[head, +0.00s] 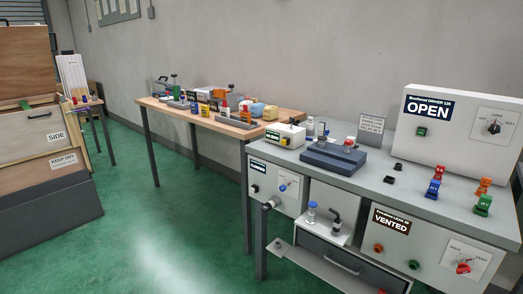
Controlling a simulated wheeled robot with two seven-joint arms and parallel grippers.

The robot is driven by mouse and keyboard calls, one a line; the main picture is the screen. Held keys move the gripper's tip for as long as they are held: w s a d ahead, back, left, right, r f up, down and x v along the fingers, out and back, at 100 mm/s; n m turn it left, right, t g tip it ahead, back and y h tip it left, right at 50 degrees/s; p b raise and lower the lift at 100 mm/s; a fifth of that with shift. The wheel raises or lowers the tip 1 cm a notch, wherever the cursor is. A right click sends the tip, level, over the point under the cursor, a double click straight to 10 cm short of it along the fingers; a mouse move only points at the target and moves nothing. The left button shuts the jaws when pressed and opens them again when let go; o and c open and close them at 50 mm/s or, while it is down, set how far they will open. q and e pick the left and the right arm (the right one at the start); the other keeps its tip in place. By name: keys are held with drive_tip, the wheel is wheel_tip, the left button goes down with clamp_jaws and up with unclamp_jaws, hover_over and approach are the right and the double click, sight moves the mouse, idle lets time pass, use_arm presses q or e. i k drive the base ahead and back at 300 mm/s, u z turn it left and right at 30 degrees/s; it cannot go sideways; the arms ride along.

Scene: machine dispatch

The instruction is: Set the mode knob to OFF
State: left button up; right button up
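A black rotary knob (494,128) sits on a white dial plate on the upright white machine (455,150) at the right, beside a sign reading OPEN. Its printed positions are too small to read surely. A red knob (463,267) sits on another labelled plate on the lower front panel, near a sign reading VENTED. A small blue knob (283,187) is on the left front panel. I cannot tell from the labels which is the mode knob. Neither of my grippers is in view.
Red, blue, orange and green clamp-like pieces stand on the grey bench (405,196) before the upright machine. A dark blue-grey fixture (333,158) sits left of them. A wooden table (190,116) with several items stands behind left. Green floor (150,230) is open at left.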

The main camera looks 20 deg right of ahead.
sight(494, 129)
drive_tip(key=z, duration=0.9)
drive_tip(key=i, duration=1.05)
drive_tip(key=z, duration=0.65)
